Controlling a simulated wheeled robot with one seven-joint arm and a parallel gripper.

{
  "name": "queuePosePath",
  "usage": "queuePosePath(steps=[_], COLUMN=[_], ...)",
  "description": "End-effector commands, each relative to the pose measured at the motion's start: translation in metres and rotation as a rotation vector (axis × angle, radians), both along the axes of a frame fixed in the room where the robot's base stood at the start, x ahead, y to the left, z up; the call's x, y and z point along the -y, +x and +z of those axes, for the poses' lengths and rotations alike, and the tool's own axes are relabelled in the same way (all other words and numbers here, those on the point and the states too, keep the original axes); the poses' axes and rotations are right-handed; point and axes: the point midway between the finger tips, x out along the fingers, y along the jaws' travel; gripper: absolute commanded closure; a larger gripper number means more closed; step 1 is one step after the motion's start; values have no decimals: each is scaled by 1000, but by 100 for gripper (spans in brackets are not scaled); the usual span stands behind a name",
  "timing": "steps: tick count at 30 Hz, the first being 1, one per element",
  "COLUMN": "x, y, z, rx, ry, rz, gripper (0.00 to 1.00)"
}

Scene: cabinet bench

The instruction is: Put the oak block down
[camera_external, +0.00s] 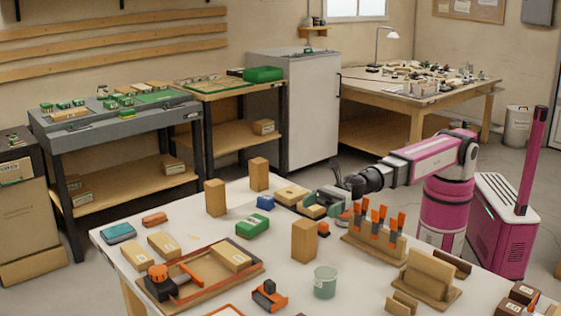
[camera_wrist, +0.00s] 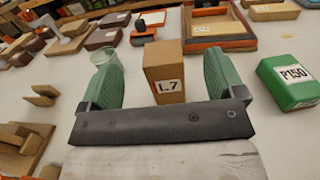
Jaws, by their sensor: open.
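A tall wooden block labelled L7 (camera_wrist: 165,84), probably the oak block, stands upright in the wrist view. It appears between the two green fingers of my gripper (camera_wrist: 162,62), with space on either side. In the external view this seems to be the upright block (camera_external: 305,242) just in front of my gripper (camera_external: 317,207). My gripper is open and low over the table. The block's lower part is hidden by the gripper body in the wrist view. I cannot tell how far between the fingers it is.
The white table (camera_external: 190,255) is crowded. A green P150 box (camera_wrist: 287,82) stands right of the gripper in the wrist view. A glass cup (camera_wrist: 108,65) is to the left. Two more upright blocks (camera_external: 215,198) (camera_external: 259,174) stand behind, and an orange-handled tool rack (camera_external: 374,248) stands right.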

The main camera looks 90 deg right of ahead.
Motion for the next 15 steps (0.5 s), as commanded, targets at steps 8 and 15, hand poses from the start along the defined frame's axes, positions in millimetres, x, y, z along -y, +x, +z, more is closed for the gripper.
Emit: queuePosePath(steps=[8, 15], x=[0, -10], y=[0, 8], z=[-26, -32], rx=[-2, 1], ry=[0, -1], rz=[0, 0], gripper=[12, 12])
